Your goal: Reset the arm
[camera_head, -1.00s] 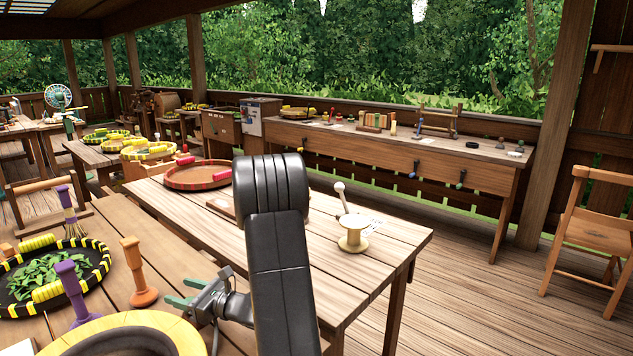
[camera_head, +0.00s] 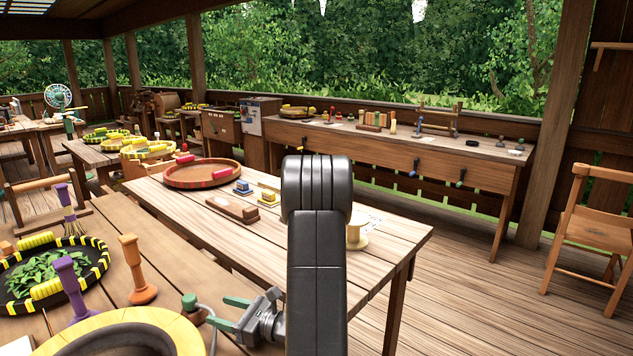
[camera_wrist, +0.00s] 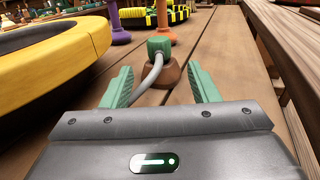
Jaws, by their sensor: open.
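My gripper (camera_head: 226,311) is at the lower middle of the head view, left of my black arm link, above the near wooden table. In the wrist view its two green fingers (camera_wrist: 160,84) are spread apart, with nothing held between them. A green-topped object with a curved grey cord (camera_wrist: 160,47) on a brown base stands just beyond the fingertips. Its green top also shows left of the gripper in the head view (camera_head: 190,301). My arm link hides part of the second table.
A large yellow-rimmed bowl (camera_head: 60,345) stands close at left, near a black-and-yellow tray of leaves (camera_head: 15,262), purple stand (camera_head: 72,285) and orange stand (camera_head: 138,272). The second table holds a red tray (camera_head: 175,180), wooden block (camera_head: 232,208) and spool (camera_head: 358,243), partly hidden.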

